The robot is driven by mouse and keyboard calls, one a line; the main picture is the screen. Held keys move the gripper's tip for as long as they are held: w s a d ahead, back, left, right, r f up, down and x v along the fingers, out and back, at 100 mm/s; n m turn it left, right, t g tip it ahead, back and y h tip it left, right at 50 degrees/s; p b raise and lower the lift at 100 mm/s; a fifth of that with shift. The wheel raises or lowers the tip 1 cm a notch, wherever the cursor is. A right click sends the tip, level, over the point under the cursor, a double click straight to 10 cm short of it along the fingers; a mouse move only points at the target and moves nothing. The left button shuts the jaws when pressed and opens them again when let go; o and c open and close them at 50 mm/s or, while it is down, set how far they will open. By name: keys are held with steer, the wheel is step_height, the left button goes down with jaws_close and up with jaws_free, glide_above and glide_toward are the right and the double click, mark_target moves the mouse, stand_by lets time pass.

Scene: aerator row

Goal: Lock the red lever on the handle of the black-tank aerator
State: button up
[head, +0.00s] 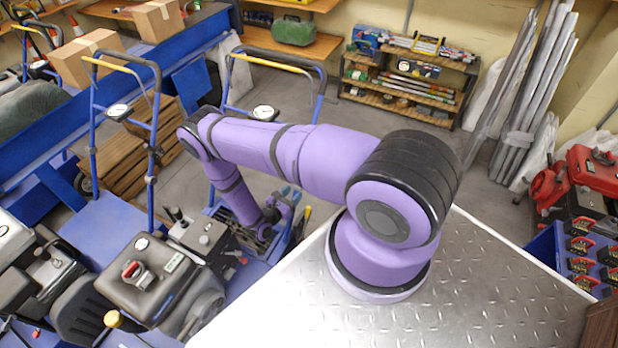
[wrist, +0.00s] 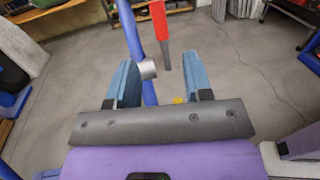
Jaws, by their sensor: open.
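The red lever (wrist: 159,22) shows at the top middle of the wrist view, with its lower end near the gap between my fingertips. It stands beside a blue handle tube (wrist: 132,32) with a short grey cylinder (wrist: 147,69) on it. My gripper (wrist: 158,62) is open, with a blue finger on either side and nothing clasped. I cannot tell whether the lever end lies between the fingers or beyond them. In the head view, a machine with a black tank (head: 145,278) stands at lower left. My arm hides part of the handle area, and I cannot make out the lever there.
A blue handle with a yellow grip (head: 275,62) rises behind my arm, and another blue handle (head: 97,120) stands left. The metal plate (head: 480,285) is at lower right. Shelves (head: 408,85) line the back wall. Concrete floor is open before them.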

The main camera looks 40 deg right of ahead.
steer(key=d, duration=0.3)
steer(key=w+d, duration=0.1)
steer(key=d, duration=0.6)
steer(key=shift+w+d, duration=0.15)
steer(key=shift+w, duration=0.1)
jaws_close()
